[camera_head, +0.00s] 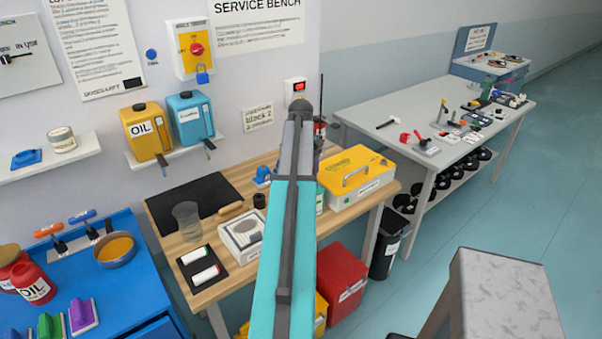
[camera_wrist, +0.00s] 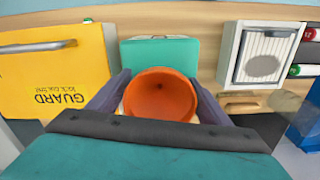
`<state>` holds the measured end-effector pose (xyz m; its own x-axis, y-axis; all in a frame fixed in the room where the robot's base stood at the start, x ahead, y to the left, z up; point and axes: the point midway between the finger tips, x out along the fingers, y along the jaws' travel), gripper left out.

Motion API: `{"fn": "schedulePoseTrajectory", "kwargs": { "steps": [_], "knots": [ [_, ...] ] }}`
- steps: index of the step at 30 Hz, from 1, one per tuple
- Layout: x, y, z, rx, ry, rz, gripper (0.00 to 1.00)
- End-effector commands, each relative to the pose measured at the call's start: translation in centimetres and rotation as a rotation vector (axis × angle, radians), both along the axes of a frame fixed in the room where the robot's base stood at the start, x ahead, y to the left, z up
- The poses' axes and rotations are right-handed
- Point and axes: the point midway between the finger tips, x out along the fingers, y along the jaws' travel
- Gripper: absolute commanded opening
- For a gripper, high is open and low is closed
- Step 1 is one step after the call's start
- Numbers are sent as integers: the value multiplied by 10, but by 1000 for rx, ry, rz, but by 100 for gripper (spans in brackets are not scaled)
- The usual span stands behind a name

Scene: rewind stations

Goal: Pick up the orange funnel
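The orange funnel (camera_wrist: 160,97) shows in the wrist view, its wide mouth facing the camera. It sits between the two dark fingers of my gripper (camera_wrist: 161,85), one finger on each side. The fingers are spread about as wide as the funnel; I cannot tell whether they press on it or only stand around it. The lower part of the funnel is hidden by its own rim and my wrist. In the head view my teal arm reaches over the wooden service bench (camera_head: 232,222) and hides the funnel.
Behind the funnel is a teal box (camera_wrist: 147,52). A yellow guard box (camera_head: 352,180) stands at the bench's right. A white device (camera_head: 243,236), a clear cup (camera_head: 187,220) and a black tray (camera_head: 203,271) with two white rolls lie left. A red bin (camera_head: 343,283) stands below.

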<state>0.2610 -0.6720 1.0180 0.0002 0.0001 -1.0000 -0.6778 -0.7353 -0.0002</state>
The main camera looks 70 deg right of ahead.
Motion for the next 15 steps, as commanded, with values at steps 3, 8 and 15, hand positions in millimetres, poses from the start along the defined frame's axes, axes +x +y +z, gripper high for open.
{"fn": "schedulePoseTrajectory", "kwargs": {
  "steps": [3, 8, 15],
  "knots": [
    [0, 0, 0, 0, 0, 0, 51],
    [0, 0, 0, 0, 0, 0, 38],
    [0, 0, 0, 0, 0, 0, 38]
  ]
}}
